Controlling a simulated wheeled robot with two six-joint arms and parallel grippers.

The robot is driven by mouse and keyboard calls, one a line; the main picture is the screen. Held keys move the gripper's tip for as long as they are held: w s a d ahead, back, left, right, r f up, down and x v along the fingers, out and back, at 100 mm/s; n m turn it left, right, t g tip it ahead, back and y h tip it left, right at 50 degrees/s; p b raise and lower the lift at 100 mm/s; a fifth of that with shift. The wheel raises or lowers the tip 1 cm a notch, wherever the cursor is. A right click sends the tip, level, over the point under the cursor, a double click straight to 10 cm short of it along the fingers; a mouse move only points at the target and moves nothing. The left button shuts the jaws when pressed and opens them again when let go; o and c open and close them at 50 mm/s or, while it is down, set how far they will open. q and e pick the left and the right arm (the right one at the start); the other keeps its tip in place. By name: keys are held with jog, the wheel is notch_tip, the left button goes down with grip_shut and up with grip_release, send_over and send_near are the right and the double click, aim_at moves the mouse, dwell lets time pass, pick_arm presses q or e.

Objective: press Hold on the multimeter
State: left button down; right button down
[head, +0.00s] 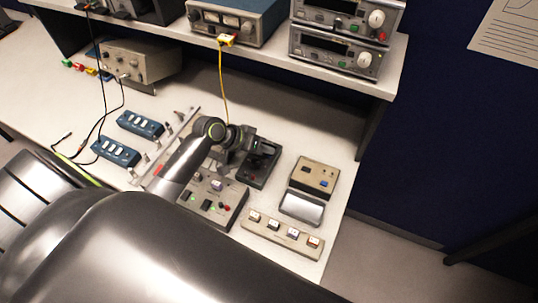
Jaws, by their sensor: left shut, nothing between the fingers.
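A dark handheld device (256,176), which looks like the multimeter, lies on the bench right of the middle. My left gripper (263,149) is over its upper part and hides much of its face. The gripper is shut and empty. I cannot tell whether the fingertips touch the device, and the Hold button cannot be made out. My right gripper is not in view.
A grey control box (212,203) stands just left of the dark device. A beige box (315,175) with a blue button is to the right. A switch strip (282,235) lies in front. Blue switch boxes (140,124) are left. A shelf (270,53) with instruments overhangs the back.

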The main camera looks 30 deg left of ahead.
pick_arm(q)
jog(key=shift+f, duration=0.45)
jog(key=shift+f+b, duration=0.3)
dwell(0.5)
dwell(0.3)
jog(key=shift+r+p, duration=0.75)
jog(key=shift+p, duration=0.1)
jog(key=shift+r, duration=0.15)
notch_tip(320, 180, up, 5)
jog(key=p, duration=0.5)
